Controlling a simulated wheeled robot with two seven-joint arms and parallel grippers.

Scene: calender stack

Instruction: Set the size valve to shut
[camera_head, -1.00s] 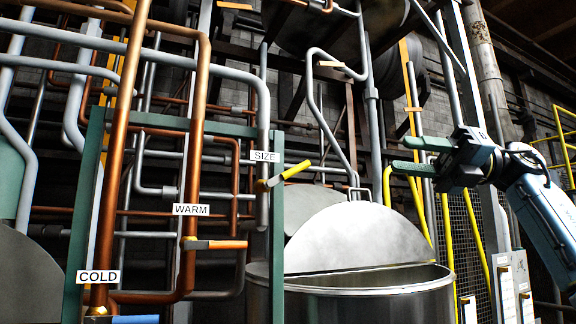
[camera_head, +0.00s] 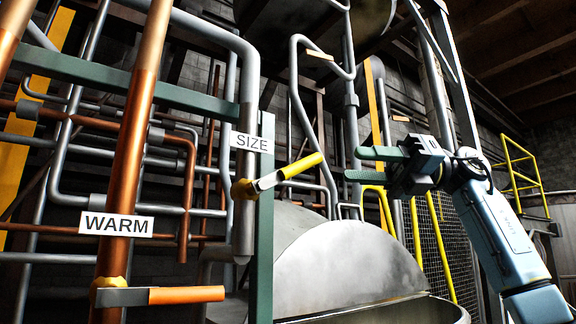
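The fingertips are to the right of the lever's end at about the same height in the picture, with a visible gap. I cannot tell the gap in depth. My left gripper is not in view.
The WARM valve (camera_head: 160,295) with an orange lever sits at lower left under its label (camera_head: 116,225). A green post (camera_head: 265,240) stands beside the size pipe. A metal vat with a raised half-round lid (camera_head: 345,255) is below the gripper. Yellow railings (camera_head: 520,170) are at right.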

